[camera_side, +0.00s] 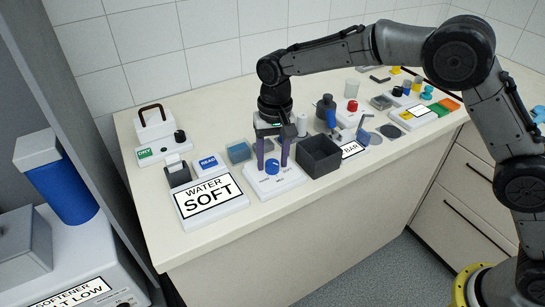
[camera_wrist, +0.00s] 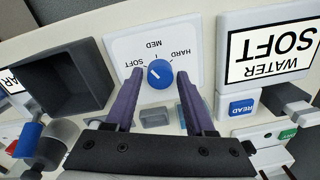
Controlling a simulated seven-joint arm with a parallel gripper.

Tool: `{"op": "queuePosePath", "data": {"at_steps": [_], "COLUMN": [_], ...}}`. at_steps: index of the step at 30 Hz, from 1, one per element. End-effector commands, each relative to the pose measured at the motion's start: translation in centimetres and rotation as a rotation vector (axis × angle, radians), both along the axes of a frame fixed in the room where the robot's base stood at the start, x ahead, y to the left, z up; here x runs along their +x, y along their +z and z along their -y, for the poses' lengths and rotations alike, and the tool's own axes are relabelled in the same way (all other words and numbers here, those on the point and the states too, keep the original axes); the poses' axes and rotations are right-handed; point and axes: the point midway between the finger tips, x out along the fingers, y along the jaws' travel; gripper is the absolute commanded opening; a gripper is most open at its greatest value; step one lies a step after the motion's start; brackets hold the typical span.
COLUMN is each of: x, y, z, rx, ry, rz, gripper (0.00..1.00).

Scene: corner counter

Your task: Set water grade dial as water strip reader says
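The water strip reader (camera_side: 210,199) is a white box at the counter's front, and its display reads "WATER SOFT"; the display also shows in the wrist view (camera_wrist: 270,50). The water grade dial (camera_wrist: 160,74) is a round blue knob on a white plate (camera_wrist: 120,48) marked SOFT, MED and HARD. Its white pointer line aims up-left in the wrist view, near the SOFT side; I cannot tell whether it is exactly on the SOFT tick. My gripper (camera_side: 273,166) is above the plate, open, with its purple fingers on either side of the knob and gaps visible.
A dark open bin (camera_side: 319,155) stands close to the right of the dial plate. A blue READ button (camera_side: 208,163) and a strip holder (camera_side: 178,172) are behind the reader display. Several bottles and cups stand farther right. The counter's front strip is clear.

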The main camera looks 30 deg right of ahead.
Motion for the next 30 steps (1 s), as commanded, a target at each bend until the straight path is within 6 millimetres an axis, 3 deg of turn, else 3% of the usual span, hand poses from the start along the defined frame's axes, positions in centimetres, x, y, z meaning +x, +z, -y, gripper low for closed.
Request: {"op": "queuePosePath", "data": {"at_steps": [1, 6, 9, 20, 30], "x": [0.01, 0.02, 0.02, 0.06, 0.1], "y": [0.02, 0.04, 0.05, 0.11, 0.12], "z": [0.0, 0.0, 0.0, -0.01, -0.01], "rx": [0.0, 0.001, 0.001, 0.001, 0.001], "ry": [0.0, 0.0, 0.0, 0.048, 0.264], "rz": [0.0, 0.001, 0.001, 0.002, 0.002], "gripper": [0.44, 0.13, 0.0, 0.0, 0.0]}}
